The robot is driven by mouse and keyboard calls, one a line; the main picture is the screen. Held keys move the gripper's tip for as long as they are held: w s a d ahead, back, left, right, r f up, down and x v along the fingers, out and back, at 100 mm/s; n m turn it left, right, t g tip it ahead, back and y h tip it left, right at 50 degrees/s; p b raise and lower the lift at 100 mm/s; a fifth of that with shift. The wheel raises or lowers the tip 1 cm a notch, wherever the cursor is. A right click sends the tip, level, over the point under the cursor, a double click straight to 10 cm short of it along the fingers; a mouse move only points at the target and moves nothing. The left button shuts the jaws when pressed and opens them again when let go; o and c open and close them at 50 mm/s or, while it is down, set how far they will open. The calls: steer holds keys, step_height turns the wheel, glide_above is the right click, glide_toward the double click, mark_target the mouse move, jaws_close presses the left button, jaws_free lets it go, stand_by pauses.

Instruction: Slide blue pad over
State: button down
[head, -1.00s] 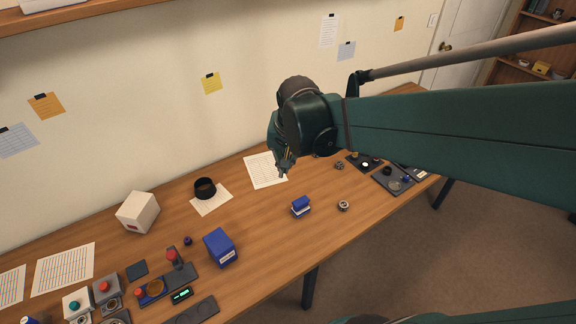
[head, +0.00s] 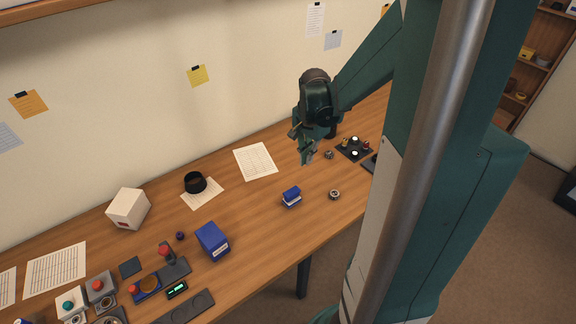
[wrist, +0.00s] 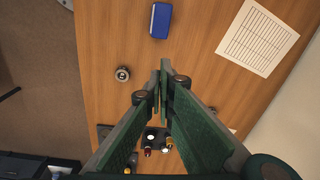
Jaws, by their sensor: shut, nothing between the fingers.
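The blue pad (head: 291,194), blue on top with a white band below, lies on the wooden table (head: 262,222) near its front edge. It also shows as a blue block (wrist: 160,20) at the top of the wrist view. My gripper (head: 308,160) is in the air above the table, behind and to the right of the pad in the head view. Its fingers (wrist: 160,76) are closed together with nothing between them, apart from the pad. The pad is fully visible in the head view.
A small metal round part (head: 334,194) lies right of the pad. A dark tray with small parts (head: 354,149) lies further right. A paper sheet (head: 255,161) lies behind the pad. A blue box (head: 213,240) stands to the left. The wood around the pad is clear.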

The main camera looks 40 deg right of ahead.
steer(key=shift+m+g, duration=0.3)
steer(key=shift+m, duration=0.6)
steer(key=shift+s+d+f, duration=0.15)
steer(key=shift+d+f, duration=0.65)
steer(key=shift+d, duration=0.05)
steer(key=shift+s+d+f, duration=0.15)
steer(key=shift+d+f, duration=0.65)
steer(key=shift+d, duration=0.05)
steer(key=shift+f, duration=0.1)
steer(key=shift+f+b, duration=0.75)
steer(key=shift+f, duration=4.05)
steer(key=shift+a+f, duration=0.15)
steer(key=shift+a, duration=1.9)
steer(key=a+b, duration=0.3)
steer(key=a, duration=1.7)
steer(key=shift+a, duration=0.15)
